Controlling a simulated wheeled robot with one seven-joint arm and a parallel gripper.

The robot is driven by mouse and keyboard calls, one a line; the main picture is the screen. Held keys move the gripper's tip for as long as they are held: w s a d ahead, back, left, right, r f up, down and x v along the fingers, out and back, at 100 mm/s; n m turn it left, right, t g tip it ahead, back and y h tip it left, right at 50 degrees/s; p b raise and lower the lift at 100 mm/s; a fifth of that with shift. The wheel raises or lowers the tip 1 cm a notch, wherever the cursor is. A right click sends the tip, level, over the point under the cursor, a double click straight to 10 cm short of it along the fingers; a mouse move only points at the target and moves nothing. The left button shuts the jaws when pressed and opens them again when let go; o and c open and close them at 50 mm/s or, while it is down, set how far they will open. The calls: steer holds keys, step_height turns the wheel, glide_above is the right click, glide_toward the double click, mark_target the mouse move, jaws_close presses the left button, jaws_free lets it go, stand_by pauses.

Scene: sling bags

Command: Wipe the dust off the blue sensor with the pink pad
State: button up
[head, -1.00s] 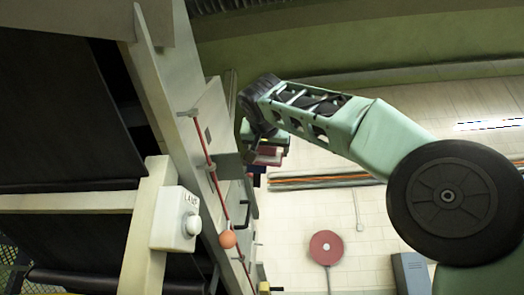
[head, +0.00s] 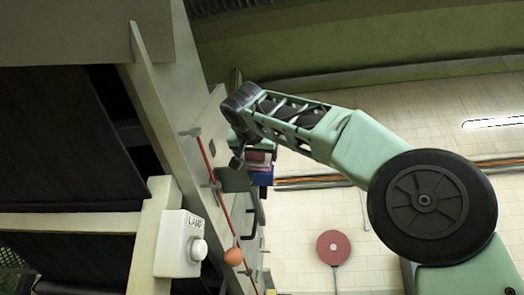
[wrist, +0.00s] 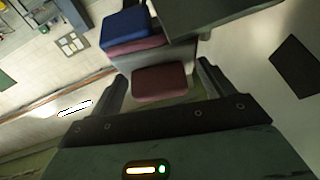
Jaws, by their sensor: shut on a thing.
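My gripper (wrist: 161,88) is shut on the pink pad (wrist: 160,82), a dark pink block between its two fingers in the wrist view. The blue sensor (wrist: 125,27) is a blue block just beyond and left of the pad there, with a dark pink band along its near side. I see no clear dust on it. In the head view my gripper (head: 240,155) hangs beside the pale panel, partly hiding the pad (head: 260,157). The blue sensor (head: 263,177) shows just below the pad; whether they touch I cannot tell.
A pale panel (head: 170,90) with a red rod (head: 207,160) and an orange ball (head: 234,257) stands left of my gripper. A white lamp switch box (head: 180,243) is lower left. A round red disc (head: 332,246) stands lower right. Tiled floor lies open beyond.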

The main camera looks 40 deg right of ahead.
steer(key=shift+a+r, duration=0.1)
steer(key=shift+s+a+r+p, duration=0.45)
steer(key=shift+s+a+r, duration=0.35)
steer(key=shift+s, duration=0.2)
steer(key=shift+s+a+r+p, duration=0.4)
steer(key=shift+s+a+r, duration=0.25)
steer(key=shift+s+a, duration=0.3)
steer(key=shift+s+a+r+p, duration=0.6)
steer(key=shift+s+a+r, duration=0.15)
steer(key=shift+s, duration=0.25)
